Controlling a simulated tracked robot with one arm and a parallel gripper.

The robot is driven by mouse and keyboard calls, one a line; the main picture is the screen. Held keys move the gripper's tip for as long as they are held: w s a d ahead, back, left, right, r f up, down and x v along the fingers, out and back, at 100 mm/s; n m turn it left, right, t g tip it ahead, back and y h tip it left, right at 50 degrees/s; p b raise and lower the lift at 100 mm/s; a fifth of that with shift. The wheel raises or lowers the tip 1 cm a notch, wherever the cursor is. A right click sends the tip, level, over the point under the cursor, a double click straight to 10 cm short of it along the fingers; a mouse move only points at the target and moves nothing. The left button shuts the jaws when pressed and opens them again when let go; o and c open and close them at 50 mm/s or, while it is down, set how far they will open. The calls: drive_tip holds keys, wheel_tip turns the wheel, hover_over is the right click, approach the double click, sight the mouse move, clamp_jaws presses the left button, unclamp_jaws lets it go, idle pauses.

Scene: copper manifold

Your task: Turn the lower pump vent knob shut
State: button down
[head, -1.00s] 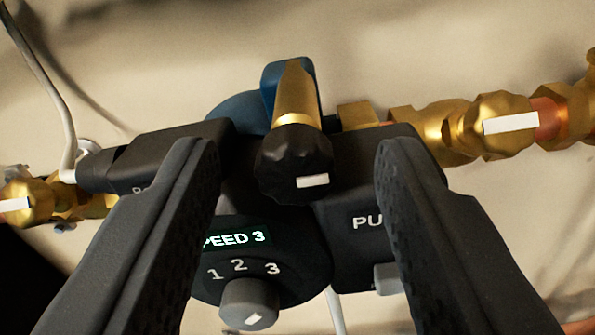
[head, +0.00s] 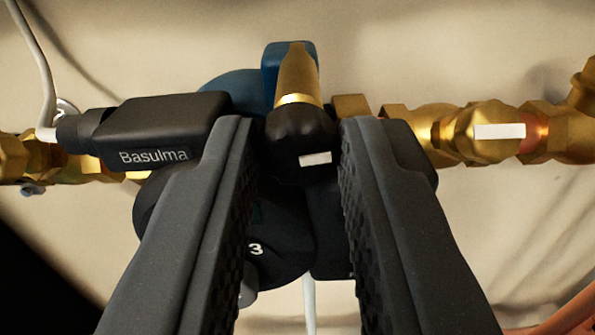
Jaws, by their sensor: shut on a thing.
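The vent knob (head: 299,140) is a black knob with a white mark, on a brass tapered stem (head: 298,78) in front of the blue pump body (head: 289,62). It is the only such knob in view. My gripper (head: 299,135) is shut on the knob, one dark finger on each side. The white mark lies nearly level, on the knob's lower right. The fingers hide much of the pump's black front (head: 285,245); only the digit 3 of its speed dial shows.
A black "Basulma" connector (head: 165,132) with a pale cable (head: 44,90) sits left of the knob. Brass fittings (head: 460,130) and copper pipe run across to the right. A pale wall (head: 440,50) is behind.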

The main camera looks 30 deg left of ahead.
drive_tip(key=c, duration=1.3)
unclamp_jaws()
drive_tip(key=shift+o, duration=0.2)
drive_tip(key=shift+s+d, duration=0.1)
drive_tip(key=p+v, duration=0.2)
drive_tip(key=v, duration=1.1)
drive_tip(key=shift+s+f, duration=0.15)
drive_tip(key=shift+s, duration=0.15)
drive_tip(key=shift+d, duration=0.1)
